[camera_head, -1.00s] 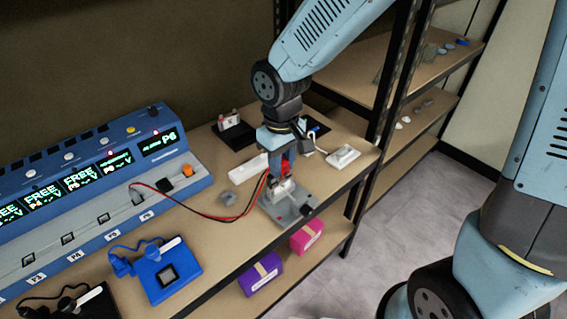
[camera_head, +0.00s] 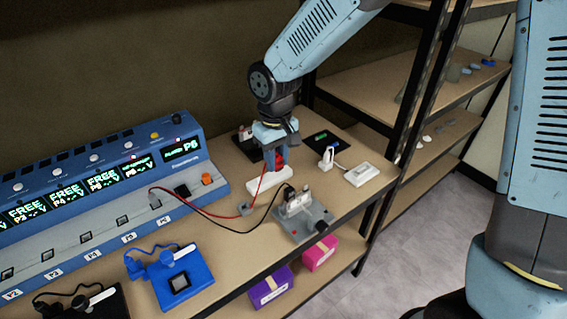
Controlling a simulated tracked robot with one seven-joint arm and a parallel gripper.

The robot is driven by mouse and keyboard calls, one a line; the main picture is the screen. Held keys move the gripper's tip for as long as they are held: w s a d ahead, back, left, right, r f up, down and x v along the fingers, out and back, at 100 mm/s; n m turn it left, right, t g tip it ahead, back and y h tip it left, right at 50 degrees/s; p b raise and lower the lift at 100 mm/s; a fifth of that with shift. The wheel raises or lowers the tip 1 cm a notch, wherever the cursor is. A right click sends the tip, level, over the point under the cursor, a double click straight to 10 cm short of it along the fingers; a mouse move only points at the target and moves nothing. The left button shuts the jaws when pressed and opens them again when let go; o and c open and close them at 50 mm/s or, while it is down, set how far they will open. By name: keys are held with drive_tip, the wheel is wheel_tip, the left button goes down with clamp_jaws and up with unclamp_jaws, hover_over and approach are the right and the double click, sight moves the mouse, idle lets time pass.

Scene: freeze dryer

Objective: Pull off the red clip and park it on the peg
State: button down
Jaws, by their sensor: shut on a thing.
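My gripper (camera_head: 274,164) is shut on the red clip (camera_head: 280,158), which shows as a small red patch between the fingers. A red wire (camera_head: 262,183) runs down from it. The clip is in the air, apart from the grey fixture (camera_head: 312,228), and appears above the long white bar (camera_head: 268,181). The fixture carries a small metallic part with a dark clip on it (camera_head: 296,200), and a black wire (camera_head: 268,213) runs to it. A small grey block (camera_head: 245,207) sits left of the fixture. I cannot clearly make out the peg.
A blue instrument (camera_head: 100,190) with several displays stands at the left. A blue stand (camera_head: 195,290) sits before it. A white plug (camera_head: 327,157) and a white box (camera_head: 361,174) are at the right. Purple (camera_head: 268,287) and pink (camera_head: 320,253) boxes are on the lower shelf.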

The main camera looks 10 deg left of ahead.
drive_tip(key=shift+w+a, duration=0.2)
drive_tip(key=shift+a, duration=0.05)
hover_over(258, 181)
drive_tip(key=shift+w+a, duration=0.1)
drive_tip(key=shift+w, duration=0.25)
idle(0.6)
drive_tip(key=shift+f, duration=0.1)
drive_tip(key=shift+f, duration=1.7)
drive_tip(key=shift+f, duration=0.1)
drive_tip(key=shift+f, duration=3)
drive_tip(key=shift+f, duration=1.05)
idle(0.5)
